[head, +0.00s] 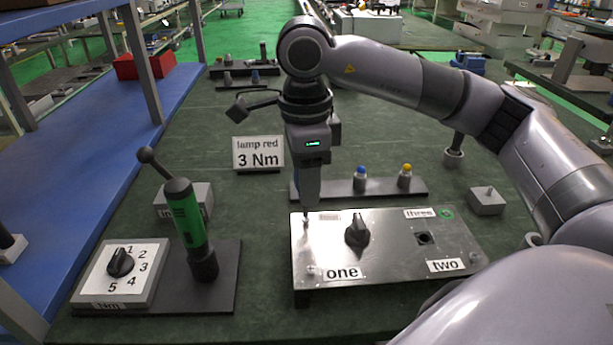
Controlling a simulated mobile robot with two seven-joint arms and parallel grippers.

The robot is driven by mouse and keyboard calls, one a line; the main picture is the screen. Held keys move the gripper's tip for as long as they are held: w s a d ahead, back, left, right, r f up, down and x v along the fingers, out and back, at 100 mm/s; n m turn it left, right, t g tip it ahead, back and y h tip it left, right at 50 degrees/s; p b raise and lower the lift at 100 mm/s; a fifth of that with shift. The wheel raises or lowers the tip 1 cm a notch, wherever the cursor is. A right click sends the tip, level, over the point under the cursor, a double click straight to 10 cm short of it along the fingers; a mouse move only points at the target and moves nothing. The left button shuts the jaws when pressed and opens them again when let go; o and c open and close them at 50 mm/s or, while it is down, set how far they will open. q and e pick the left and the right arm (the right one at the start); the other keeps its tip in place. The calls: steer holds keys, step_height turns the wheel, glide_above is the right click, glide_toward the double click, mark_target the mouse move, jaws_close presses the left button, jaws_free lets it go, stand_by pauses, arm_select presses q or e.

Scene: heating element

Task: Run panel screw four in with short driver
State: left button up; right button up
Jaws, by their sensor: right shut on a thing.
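The metal panel (385,257) lies flat in front, with a black knob (357,232) and a square hole. Its labels read one, two and three at three corners. A label at the far left corner is washed out by glare. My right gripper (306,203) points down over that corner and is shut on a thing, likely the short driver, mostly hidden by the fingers. A thin tip (306,219) shows below, at or just above the panel; I cannot tell if it touches a screw. My left gripper is not in view.
A rack (392,189) with blue-topped and yellow-topped tools stands behind the panel. A "lamp red 3 Nm" sign (258,153) stands behind left. A green-handled tool (186,215) and a numbered dial box (121,272) stand left. A grey block (487,201) sits right.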

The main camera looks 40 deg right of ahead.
steer(key=shift+f, duration=0.35)
steer(key=m, duration=0.4)
stand_by(0.4)
steer(key=shift+m, duration=2.1)
steer(key=shift+a+f+m, duration=0.1)
steer(key=shift+m, duration=1.8)
